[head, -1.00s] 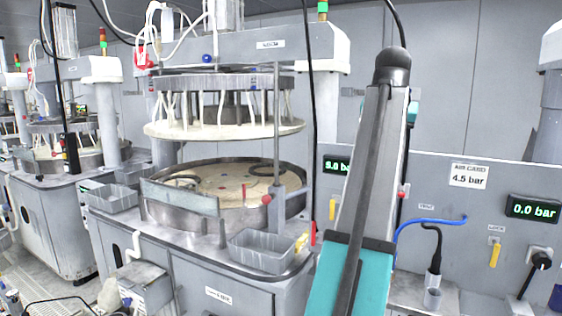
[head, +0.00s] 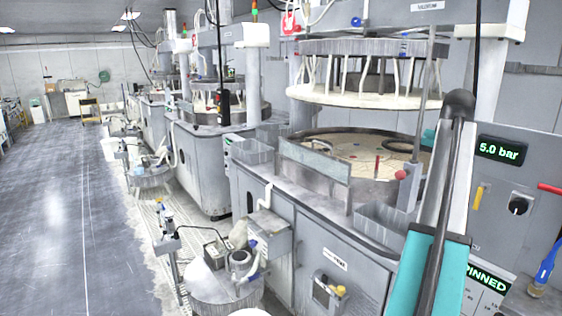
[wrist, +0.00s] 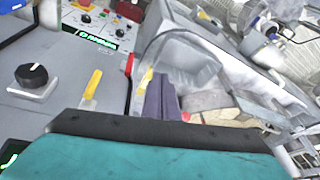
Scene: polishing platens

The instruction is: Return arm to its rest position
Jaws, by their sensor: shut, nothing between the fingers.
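My gripper (wrist: 161,84) shows in the middle of the wrist view as two dark purple-grey fingers side by side, shut with nothing between them. The teal and black casing of my own arm fills the bottom of that view. In the head view my arm (head: 452,190) rises at the right, with a teal lower part and a dark rounded top. My gripper cannot be made out in the head view.
A polishing machine with a round platen (head: 355,150) stands beside my arm, with a grey bin (head: 380,228) on its front corner. A panel display (head: 501,151) reads 5.0 bar. A cluttered stand (head: 225,285) is at the lower middle. Open floor (head: 60,200) lies left.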

